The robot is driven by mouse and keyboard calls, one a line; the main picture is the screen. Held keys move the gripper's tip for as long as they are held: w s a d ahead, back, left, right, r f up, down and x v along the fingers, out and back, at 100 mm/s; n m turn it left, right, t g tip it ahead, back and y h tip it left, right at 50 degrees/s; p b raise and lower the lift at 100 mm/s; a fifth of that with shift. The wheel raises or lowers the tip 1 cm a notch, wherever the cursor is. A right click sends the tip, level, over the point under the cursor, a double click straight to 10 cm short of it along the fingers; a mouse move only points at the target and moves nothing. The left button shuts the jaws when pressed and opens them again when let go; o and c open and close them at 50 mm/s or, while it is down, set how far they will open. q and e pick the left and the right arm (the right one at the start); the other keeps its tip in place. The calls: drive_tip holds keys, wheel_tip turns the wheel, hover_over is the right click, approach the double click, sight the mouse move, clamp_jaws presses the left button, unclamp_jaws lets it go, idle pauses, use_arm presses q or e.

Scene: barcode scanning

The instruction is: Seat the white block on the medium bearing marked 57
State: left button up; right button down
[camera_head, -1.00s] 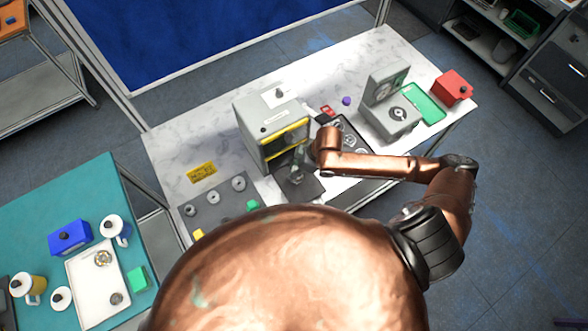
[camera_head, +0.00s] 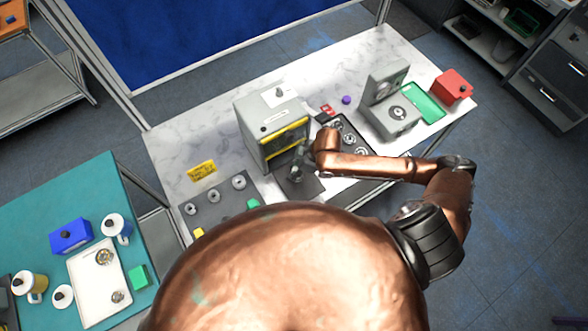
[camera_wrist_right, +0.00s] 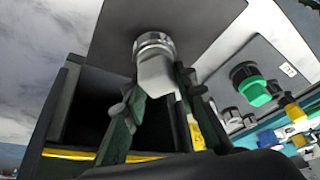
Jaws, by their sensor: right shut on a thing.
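My right gripper (camera_wrist_right: 160,84) is shut on the white block (camera_wrist_right: 155,76), which sits between its two fingers in the right wrist view. A shiny metal ring (camera_wrist_right: 152,42), which looks like a bearing, is at the block's far end, against the dark plate. I cannot tell whether block and ring are fully in contact. No marking 57 is readable. In the head view the right gripper (camera_head: 297,156) points down over the dark plate (camera_head: 306,188) in front of the grey machine; block and ring are too small to make out there. My left gripper is not in view.
The grey machine (camera_head: 268,118) with yellow edges stands close beside the gripper. A grey tray (camera_head: 213,211) with several rings is at left, a dark tray (camera_head: 361,150) of round parts at right. A grey device (camera_head: 384,112) and red box (camera_head: 453,86) stand further right.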

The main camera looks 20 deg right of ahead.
drive_tip(key=c, duration=1.5)
unclamp_jaws()
drive_tip(key=shift+f, duration=0.1)
drive_tip(key=shift+o, duration=0.3)
drive_tip(key=shift+o, duration=1.4)
wheel_tip(320, 180, up, 5)
drive_tip(key=p, duration=0.5)
drive_tip(key=shift+p, duration=0.4)
wheel_tip(320, 180, up, 3)
drive_tip(key=shift+f+p, duration=0.15)
drive_tip(key=shift+p, duration=0.9)
drive_tip(key=shift+f, duration=0.1)
